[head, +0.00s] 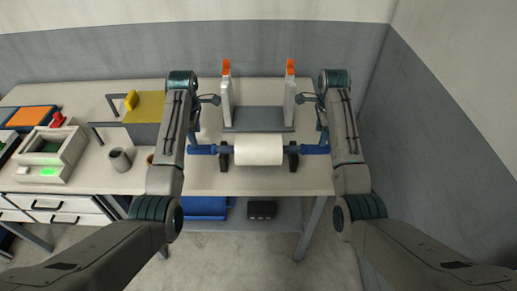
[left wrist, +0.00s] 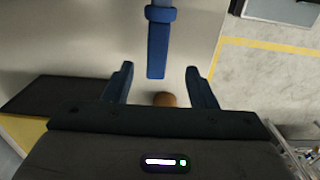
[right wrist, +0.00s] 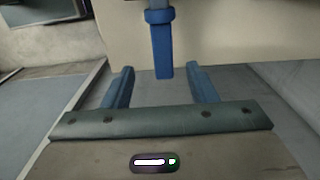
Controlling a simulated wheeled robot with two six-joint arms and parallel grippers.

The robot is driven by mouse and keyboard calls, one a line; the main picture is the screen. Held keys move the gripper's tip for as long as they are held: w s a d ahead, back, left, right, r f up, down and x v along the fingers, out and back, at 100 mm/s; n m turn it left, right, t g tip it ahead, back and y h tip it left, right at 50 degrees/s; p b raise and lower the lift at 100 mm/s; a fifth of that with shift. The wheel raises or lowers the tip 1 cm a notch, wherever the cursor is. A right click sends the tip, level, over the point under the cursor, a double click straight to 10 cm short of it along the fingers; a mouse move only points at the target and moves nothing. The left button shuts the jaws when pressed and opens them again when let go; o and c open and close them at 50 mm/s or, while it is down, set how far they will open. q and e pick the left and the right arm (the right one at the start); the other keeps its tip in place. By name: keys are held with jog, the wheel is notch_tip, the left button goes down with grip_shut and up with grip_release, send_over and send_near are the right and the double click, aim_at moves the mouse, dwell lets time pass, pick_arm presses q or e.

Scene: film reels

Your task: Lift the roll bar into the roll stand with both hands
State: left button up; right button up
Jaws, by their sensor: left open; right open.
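The roll bar has a white roll (head: 258,150) in its middle and a blue handle at each end, left handle (head: 202,150) and right handle (head: 314,149). It rests on dark supports near the table's front. The roll stand (head: 259,119) is just behind it, a grey base with two white uprights with orange tips. In the left wrist view, my left gripper (left wrist: 160,85) is open, with the blue handle end (left wrist: 157,45) between and ahead of its fingers. In the right wrist view, my right gripper (right wrist: 161,85) is open, with the other handle end (right wrist: 162,45) likewise between and ahead of its fingers.
On the left of the table (head: 215,182) are a grey cup (head: 120,160), a yellow-topped box (head: 145,107) and a machine with a green light (head: 48,155). A wall (head: 430,130) stands on the right. A blue bin (head: 205,208) is on the shelf below.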

aim_at(201, 153)
pick_arm(q)
notch_tip(201, 153, down, 10)
jog(key=shift+w+f, duration=0.1)
jog(key=shift+w, duration=0.05)
pick_arm(e)
notch_tip(201, 153, down, 10)
jog(key=shift+w+f, duration=0.1)
jog(key=shift+w, duration=0.05)
pick_arm(q)
jog(key=shift+w+f, duration=0.1)
jog(key=shift+f, duration=0.3)
pick_arm(e)
jog(key=shift+w+f, duration=0.1)
jog(key=shift+f, duration=0.3)
pick_arm(q)
jog(key=shift+c, duration=0.2)
pick_arm(e)
jog(key=shift+c, duration=0.2)
pick_arm(q)
jog(key=shift+r, duration=0.1)
grip_shut()
pick_arm(e)
grip_shut()
pick_arm(q)
jog(key=shift+r, duration=0.1)
pick_arm(e)
jog(key=shift+r, duration=0.15)
